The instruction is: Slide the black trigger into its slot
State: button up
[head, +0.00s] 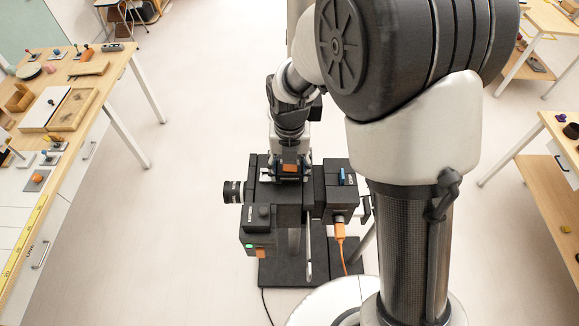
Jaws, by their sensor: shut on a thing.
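My gripper (289,176) points down at the top of a black camera-like rig (288,214). It is shut on a small dark piece, which I take to be the black trigger; the fingers and the dark rig behind hide its outline. An orange patch (290,168) shows at the gripper. I cannot tell whether the piece touches the rig, and I cannot make out the slot. The rig has a lens (233,192) on its left and a green light (250,246) at its lower left.
An orange plug and cable (340,234) hang from the rig's right side, close to my arm. A blue part (342,176) sits on its right block. A wooden table (113,68) with props stands left, and shelves (550,190) stand right.

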jog(key=shift+w+a, duration=0.1)
jog(key=shift+a, duration=2.4)
dwell(3.6)
jog(key=o, duration=1.2)
jog(key=shift+r, duration=0.1)
notch_tip(320, 180, up, 12)
jog(key=shift+f, duration=0.1)
